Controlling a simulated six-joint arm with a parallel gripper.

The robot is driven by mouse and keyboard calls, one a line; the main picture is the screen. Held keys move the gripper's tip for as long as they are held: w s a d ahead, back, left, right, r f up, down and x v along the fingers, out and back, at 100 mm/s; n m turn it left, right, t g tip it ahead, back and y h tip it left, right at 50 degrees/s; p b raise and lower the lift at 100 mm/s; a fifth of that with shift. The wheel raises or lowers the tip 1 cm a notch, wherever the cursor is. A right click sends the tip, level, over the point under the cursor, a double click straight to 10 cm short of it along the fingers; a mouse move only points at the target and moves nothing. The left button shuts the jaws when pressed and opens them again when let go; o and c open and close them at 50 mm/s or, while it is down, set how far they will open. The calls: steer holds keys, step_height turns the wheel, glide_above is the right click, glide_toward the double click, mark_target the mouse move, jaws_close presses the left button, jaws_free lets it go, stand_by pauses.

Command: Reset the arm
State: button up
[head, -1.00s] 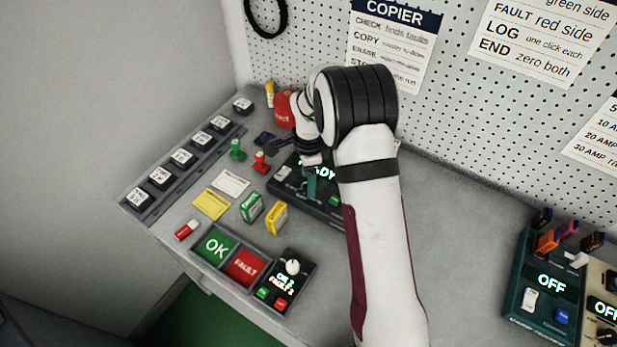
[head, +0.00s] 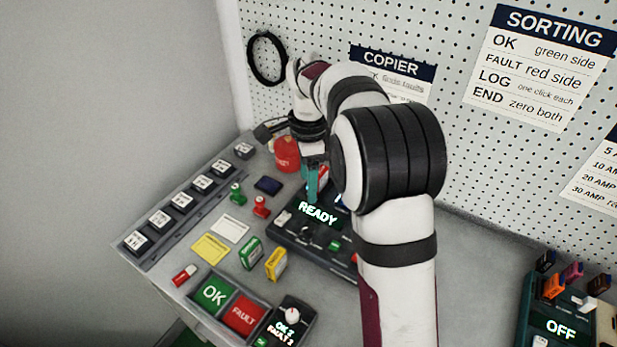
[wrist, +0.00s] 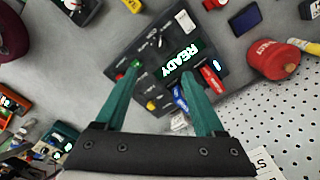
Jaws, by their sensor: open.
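My gripper (head: 313,180) is in the head view above the back of the dark copier box with the lit READY display (head: 318,214). Its teal fingers point down. In the wrist view my gripper (wrist: 160,108) has its two teal fingers spread apart with nothing between them. The copier box (wrist: 150,35) lies below and beyond the fingertips there, with a red and a blue stick in it near the right finger. My arm hides the right part of the copier box in the head view.
A red container (head: 286,153) stands close left of my gripper. Green and red stamps (head: 261,206), small boxes (head: 276,263) and the OK/FAULT tray (head: 262,333) are on the bench. The pegboard (head: 460,130) rises behind. A teal OFF unit (head: 535,325) stands at right.

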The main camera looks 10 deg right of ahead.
steer(key=shift+r, duration=0.2)
steer(key=s+a+r+n+y, duration=0.1)
steer(key=s+r+n, duration=0.2)
steer(key=s, duration=0.6)
steer(key=s+a+r+n, duration=0.2)
steer(key=s+n, duration=0.2)
steer(key=s, duration=0.4)
steer(key=s+a+f+n, duration=0.1)
steer(key=s+f+n, duration=0.1)
steer(key=s, duration=0.5)
steer(key=s+f+n, duration=0.1)
steer(key=s+n, duration=0.2)
steer(key=s, duration=0.5)
steer(key=shift+s+a+f+n+y, duration=0.15)
steer(key=shift+a+f+n+y, duration=0.15)
steer(key=shift+a+f+y, duration=0.1)
